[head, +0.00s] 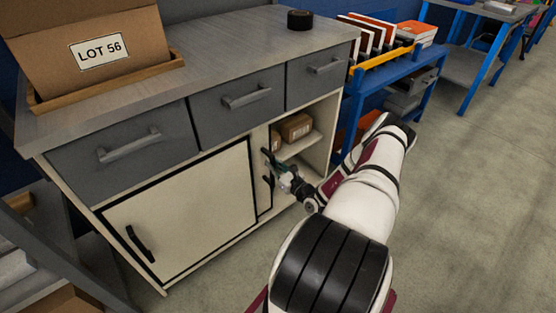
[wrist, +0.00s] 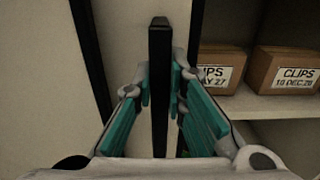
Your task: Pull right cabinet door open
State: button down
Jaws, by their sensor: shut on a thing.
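The right cabinet door (wrist: 133,60) shows in the wrist view as a cream panel with dark edging. In the head view only a narrow strip of it (head: 258,150) shows, beside the left door, and the shelf opening to its right is uncovered. I cannot tell whether it is swung or slid. Its black upright handle (wrist: 159,60) stands between the teal finger pads of my gripper (wrist: 160,88), which is shut on it. In the head view my gripper (head: 279,172) is at this handle, partly hiding the door's edge and the shelf.
The shelf inside (head: 304,144) holds cardboard boxes (head: 296,127) labelled CLIPS. The left cabinet door (head: 190,210) is closed. Grey drawers (head: 240,108) above are shut. A blue rack (head: 385,75) stands to the right. Floor (head: 470,190) at right is clear.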

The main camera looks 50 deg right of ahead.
jog(key=shift+w+a, duration=0.1)
jog(key=shift+a, duration=0.3)
jog(key=c, duration=1.6)
grip_release()
jog(key=v, duration=1.2)
